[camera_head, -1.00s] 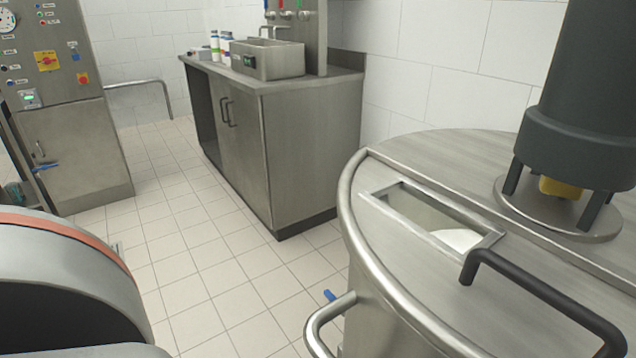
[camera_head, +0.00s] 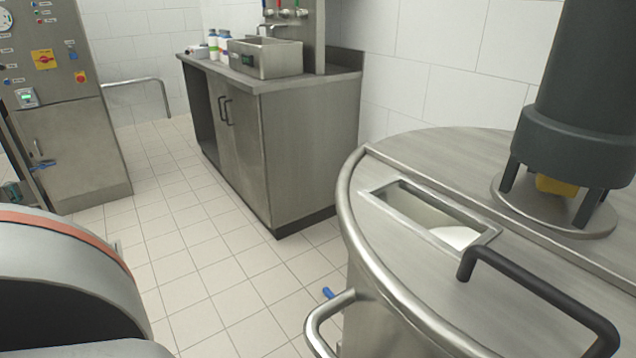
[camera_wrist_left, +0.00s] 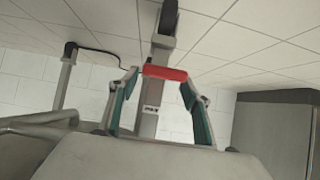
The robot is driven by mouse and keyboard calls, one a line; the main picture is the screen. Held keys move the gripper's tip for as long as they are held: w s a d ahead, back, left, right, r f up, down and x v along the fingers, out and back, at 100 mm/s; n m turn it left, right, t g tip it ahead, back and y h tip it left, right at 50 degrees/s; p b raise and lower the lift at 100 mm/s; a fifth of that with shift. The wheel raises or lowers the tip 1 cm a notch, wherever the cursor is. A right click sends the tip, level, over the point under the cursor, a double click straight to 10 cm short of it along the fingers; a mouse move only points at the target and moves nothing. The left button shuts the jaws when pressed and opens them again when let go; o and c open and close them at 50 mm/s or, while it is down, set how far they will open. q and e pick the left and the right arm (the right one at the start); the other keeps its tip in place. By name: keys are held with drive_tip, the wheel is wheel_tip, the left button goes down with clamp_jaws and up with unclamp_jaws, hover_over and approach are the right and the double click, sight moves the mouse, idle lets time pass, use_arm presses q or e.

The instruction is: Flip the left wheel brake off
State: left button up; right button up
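The red brake lever (camera_wrist_left: 165,72) shows in the left wrist view, on a grey bracket beside a dark caster wheel (camera_wrist_left: 167,20). My left gripper (camera_wrist_left: 158,84) is open, its two teal-padded fingers apart on either side of the lever. I cannot tell whether a finger touches it. The steel vessel (camera_head: 440,290) with a lid, hatch opening and black handle stands at the right. My right gripper is in neither view.
A steel counter (camera_head: 310,150) with a sink and bottles stands at the back. A control cabinet (camera_head: 75,150) is at the left. A tubular handle (camera_head: 322,318) juts from the vessel near a blue part (camera_head: 328,293). Tiled floor (camera_head: 200,260) lies clear between them.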

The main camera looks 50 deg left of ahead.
use_arm(q)
drive_tip(key=shift+s+f, duration=0.3)
drive_tip(key=shift+s, duration=0.15)
drive_tip(key=shift+s+r, duration=0.2)
drive_tip(key=shift+s, duration=0.25)
drive_tip(key=v, duration=1)
drive_tip(key=shift+r, duration=0.55)
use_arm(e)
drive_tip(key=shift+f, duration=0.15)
use_arm(q)
drive_tip(key=shift+s, duration=0.1)
drive_tip(key=w+f+b, duration=0.1)
drive_tip(key=f, duration=0.1)
drive_tip(key=w+f+g+b, duration=0.1)
drive_tip(key=w+f, duration=0.1)
drive_tip(key=f, duration=0.1)
drive_tip(key=w+f+g+b, duration=0.1)
drive_tip(key=w+f, duration=0.1)
drive_tip(key=shift+w+d+f, duration=0.1)
drive_tip(key=shift+d+f, duration=0.05)
drive_tip(key=shift+d, duration=0.1)
drive_tip(key=shift+w, duration=0.25)
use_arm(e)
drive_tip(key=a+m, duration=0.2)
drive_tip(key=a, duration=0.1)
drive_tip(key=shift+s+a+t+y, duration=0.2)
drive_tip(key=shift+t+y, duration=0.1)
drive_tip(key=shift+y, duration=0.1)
